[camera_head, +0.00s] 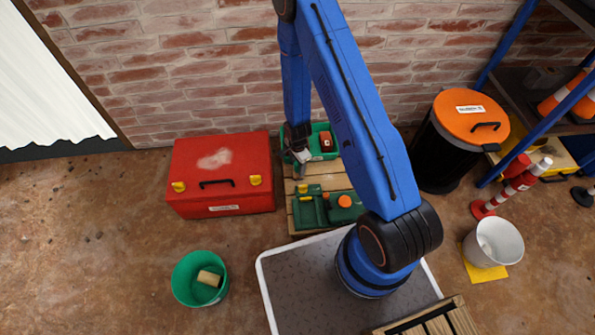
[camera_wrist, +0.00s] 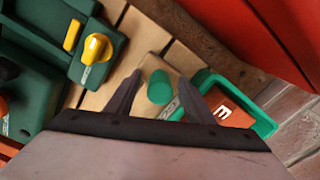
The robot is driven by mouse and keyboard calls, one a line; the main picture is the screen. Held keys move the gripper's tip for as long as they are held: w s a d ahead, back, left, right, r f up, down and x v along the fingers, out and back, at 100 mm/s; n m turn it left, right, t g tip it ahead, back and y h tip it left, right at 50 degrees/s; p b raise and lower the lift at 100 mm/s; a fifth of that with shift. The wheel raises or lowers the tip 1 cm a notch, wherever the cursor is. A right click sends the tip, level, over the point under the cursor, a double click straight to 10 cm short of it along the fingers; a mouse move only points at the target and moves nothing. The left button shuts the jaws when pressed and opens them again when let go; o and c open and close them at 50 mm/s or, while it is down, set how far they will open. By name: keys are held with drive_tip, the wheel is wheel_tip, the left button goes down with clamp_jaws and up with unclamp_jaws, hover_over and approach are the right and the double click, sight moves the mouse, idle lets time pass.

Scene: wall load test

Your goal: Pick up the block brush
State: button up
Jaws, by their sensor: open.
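A tan block with a green round top (camera_wrist: 157,85), which may be the block brush, lies on a wooden pallet (camera_wrist: 110,80) in the wrist view. My gripper (camera_wrist: 158,88) is open, with its dark fingers on either side of this block. I cannot tell whether they touch it. In the head view my gripper (camera_head: 300,157) is low over the pallet, beside the green tray (camera_head: 335,155), and it hides the block. Another tan block (camera_head: 209,278) lies inside a green bucket (camera_head: 184,290) on the floor; its kind is unclear.
The green tray also shows in the wrist view (camera_wrist: 262,124), holding a red-brown item (camera_wrist: 228,108). A dark green case (camera_wrist: 100,55) with a yellow latch is close by. A red toolbox (camera_head: 220,170) stands left of the pallet. A black bin with orange lid (camera_head: 470,115) stands right.

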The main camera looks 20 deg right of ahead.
drive_tip(key=shift+c, duration=0.6)
clamp_jaws()
drive_tip(key=shift+r, duration=0.1)
wheel_tip(320, 180, up, 10)
drive_tip(key=shift+f, duration=0.1)
drive_tip(key=c, duration=0.8)
unclamp_jaws()
drive_tip(key=shift+d, duration=0.1)
drive_tip(key=shift+c, duration=0.5)
